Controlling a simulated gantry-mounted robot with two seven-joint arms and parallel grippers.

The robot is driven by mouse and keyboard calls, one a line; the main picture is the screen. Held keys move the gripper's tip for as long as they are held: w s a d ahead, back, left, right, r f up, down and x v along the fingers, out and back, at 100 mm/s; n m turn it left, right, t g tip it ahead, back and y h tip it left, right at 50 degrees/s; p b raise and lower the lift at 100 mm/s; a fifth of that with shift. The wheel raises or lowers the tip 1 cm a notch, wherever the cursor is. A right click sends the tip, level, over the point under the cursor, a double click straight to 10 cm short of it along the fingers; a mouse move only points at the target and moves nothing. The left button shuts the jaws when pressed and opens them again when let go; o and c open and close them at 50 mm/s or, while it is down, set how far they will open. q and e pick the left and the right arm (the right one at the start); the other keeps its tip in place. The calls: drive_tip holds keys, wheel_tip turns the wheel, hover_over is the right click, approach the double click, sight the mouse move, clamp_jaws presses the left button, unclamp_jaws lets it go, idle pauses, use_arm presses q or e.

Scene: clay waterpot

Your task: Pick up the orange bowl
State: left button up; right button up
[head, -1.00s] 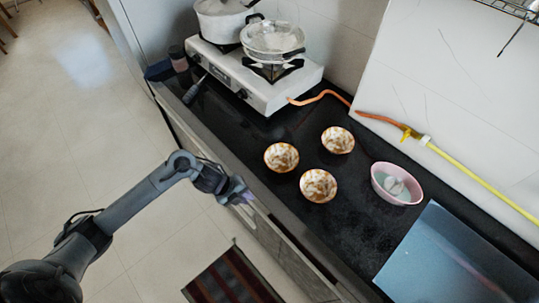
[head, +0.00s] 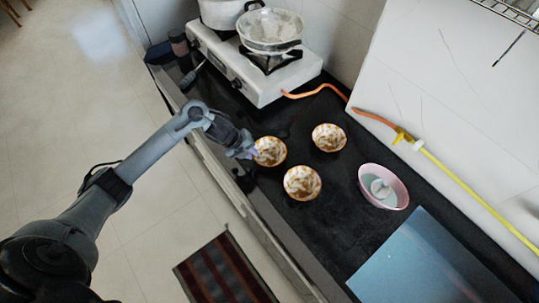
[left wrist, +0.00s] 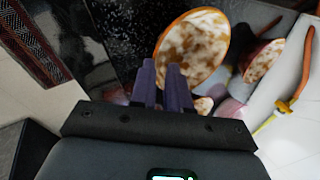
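Three orange-and-white patterned bowls stand on the black counter in the head view: a left one (head: 270,151), a front one (head: 302,183) and a back one (head: 329,138). My left gripper (head: 247,153) is at the left rim of the left bowl; touching or not cannot be told. In the left wrist view the largest bowl (left wrist: 193,45) lies just beyond my left fingertips (left wrist: 161,68). The fingers are a narrow gap apart with nothing between them. Another bowl (left wrist: 262,60) is to the right; a third (left wrist: 203,105) is partly hidden. My right gripper is not in view.
A pink bowl (head: 384,187) with something pale inside stands right of the patterned bowls. A gas stove (head: 252,78) with pots is at the back left. An orange hose (head: 314,91) runs along the wall. A striped mat (head: 225,272) lies on the floor.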

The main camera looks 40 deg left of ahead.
sight(256, 158)
use_arm(q)
drive_tip(key=shift+b+x, duration=0.55)
drive_tip(key=shift+x, duration=2.1)
drive_tip(key=shift+s+a, duration=0.15)
clamp_jaws()
